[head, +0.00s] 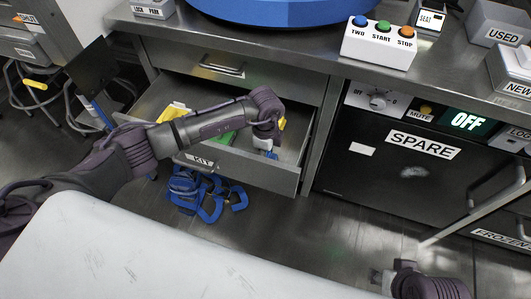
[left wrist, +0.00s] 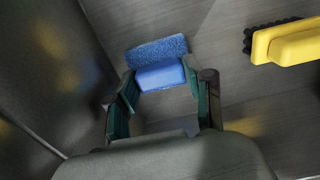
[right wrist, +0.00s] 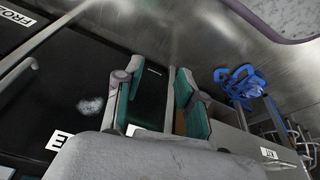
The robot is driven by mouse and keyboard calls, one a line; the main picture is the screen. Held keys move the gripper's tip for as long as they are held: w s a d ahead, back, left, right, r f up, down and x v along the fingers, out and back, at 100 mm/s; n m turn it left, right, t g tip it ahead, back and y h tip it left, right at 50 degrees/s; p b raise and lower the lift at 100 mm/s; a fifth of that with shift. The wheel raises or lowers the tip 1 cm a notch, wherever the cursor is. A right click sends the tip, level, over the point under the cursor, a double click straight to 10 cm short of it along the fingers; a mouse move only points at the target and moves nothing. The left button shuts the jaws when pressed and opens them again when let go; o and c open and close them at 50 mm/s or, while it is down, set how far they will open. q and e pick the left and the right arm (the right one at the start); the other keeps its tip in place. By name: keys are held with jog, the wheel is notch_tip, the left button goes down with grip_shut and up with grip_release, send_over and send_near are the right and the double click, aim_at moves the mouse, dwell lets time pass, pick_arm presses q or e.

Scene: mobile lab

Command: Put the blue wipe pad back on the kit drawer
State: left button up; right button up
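The blue wipe pad (left wrist: 158,64) lies on the floor of the open kit drawer (head: 226,167), near its right end. In the left wrist view it is between and just beyond my left gripper's fingertips. My left gripper (head: 267,143) reaches down into the drawer from above; it also shows in the left wrist view (left wrist: 160,85), its fingers apart on either side of the pad. I cannot tell if they touch it. In the head view the gripper hides part of the pad. My right gripper (right wrist: 158,85) is open and empty, in front of the black SPARE unit.
A yellow brush (left wrist: 290,42) lies right of the pad in the left wrist view. A yellow item (head: 173,112) and a green item (head: 222,139) are in the drawer. A bundle of blue straps (head: 203,192) is on the floor below. The SPARE unit (head: 400,165) stands right of the drawer.

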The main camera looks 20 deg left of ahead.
pick_arm(q)
jog(key=o, duration=0.3)
jog(key=shift+o, duration=0.2)
jog(key=shift+b, duration=0.3)
notch_tip(320, 180, up, 5)
jog(key=shift+a+f+p, duration=0.15)
jog(key=shift+p, duration=0.75)
notch_tip(320, 180, up, 9)
jog(key=p, duration=0.1)
jog(key=shift+s+p, duration=0.2)
jog(key=shift+p, duration=0.1)
pick_arm(e)
jog(key=x, duration=0.7)
jog(key=shift+s, duration=0.25)
jog(key=shift+a, duration=0.15)
